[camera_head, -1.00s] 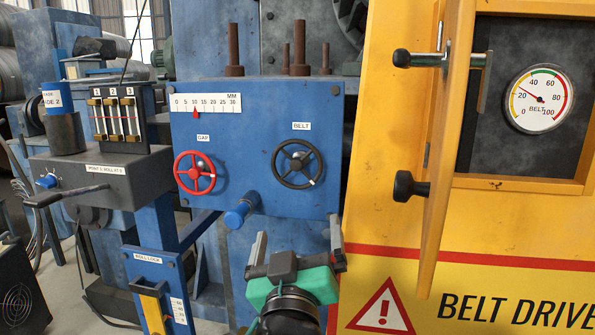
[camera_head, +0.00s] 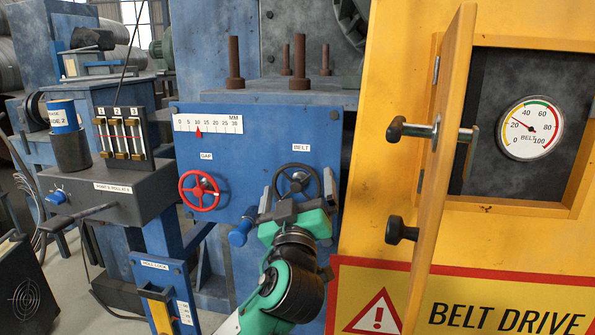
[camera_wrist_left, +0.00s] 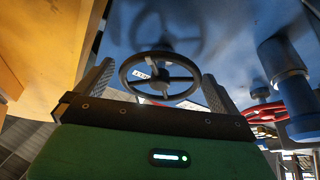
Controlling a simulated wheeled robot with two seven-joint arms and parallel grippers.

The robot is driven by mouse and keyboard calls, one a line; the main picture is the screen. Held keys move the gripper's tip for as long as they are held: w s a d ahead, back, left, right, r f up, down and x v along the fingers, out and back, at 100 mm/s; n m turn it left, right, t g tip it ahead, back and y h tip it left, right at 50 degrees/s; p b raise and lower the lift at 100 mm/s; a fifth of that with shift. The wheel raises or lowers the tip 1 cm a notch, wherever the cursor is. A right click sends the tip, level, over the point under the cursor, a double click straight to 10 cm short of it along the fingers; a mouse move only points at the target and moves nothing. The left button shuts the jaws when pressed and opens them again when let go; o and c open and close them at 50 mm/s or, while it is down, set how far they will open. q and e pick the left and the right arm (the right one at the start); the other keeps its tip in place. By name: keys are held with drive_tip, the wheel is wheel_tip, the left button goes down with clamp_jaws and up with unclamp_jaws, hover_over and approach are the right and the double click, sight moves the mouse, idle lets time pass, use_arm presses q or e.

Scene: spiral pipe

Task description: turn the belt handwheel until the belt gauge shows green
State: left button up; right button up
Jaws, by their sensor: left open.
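The belt handwheel (camera_head: 297,171), a black spoked wheel, sits under the BELT label on the blue panel. My left gripper (camera_head: 298,196) is in front of its lower part, open, with one finger on each side. In the left wrist view the handwheel (camera_wrist_left: 161,76) shows between the two spread fingers (camera_wrist_left: 157,90); I cannot tell whether they touch its rim. The belt gauge (camera_head: 530,128) is a white round dial with yellow, green and red bands. Its needle points up and left, at roughly 30, in the yellow band. My right gripper is not in view.
The red GAP handwheel (camera_head: 199,190) and a blue knob (camera_head: 240,232) are left of my gripper. The open yellow door (camera_head: 440,170), with black knobs, stands out at right. A grey box (camera_head: 105,190) is at far left.

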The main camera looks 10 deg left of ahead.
use_arm(q)
drive_tip(key=shift+x, duration=0.75)
drive_tip(key=shift+c, duration=0.2)
drive_tip(key=c, duration=0.8)
drive_tip(key=shift+f+m+h+b, duration=0.15)
drive_tip(key=shift+m+h+b, duration=0.35)
drive_tip(key=shift+m, duration=0.4)
drive_tip(key=shift+m+t+h+b, duration=0.3)
drive_tip(key=shift+m+h+b, duration=0.1)
drive_tip(key=shift+m, duration=0.6)
drive_tip(key=m+h, duration=0.1)
drive_tip(key=m, duration=0.1)
drive_tip(key=shift+m+h, duration=0.3)
drive_tip(key=shift+m, duration=0.1)
drive_tip(key=m+h+p, duration=0.1)
drive_tip(key=m, duration=0.2)
drive_tip(key=m+h, duration=0.2)
drive_tip(key=m, duration=0.1)
drive_tip(key=shift+m+p, duration=0.3)
drive_tip(key=shift+p, duration=0.1)
drive_tip(key=shift+m+g+h, duration=0.8)
drive_tip(key=shift+m+h, duration=0.5)
drive_tip(key=shift+m, duration=1.3)
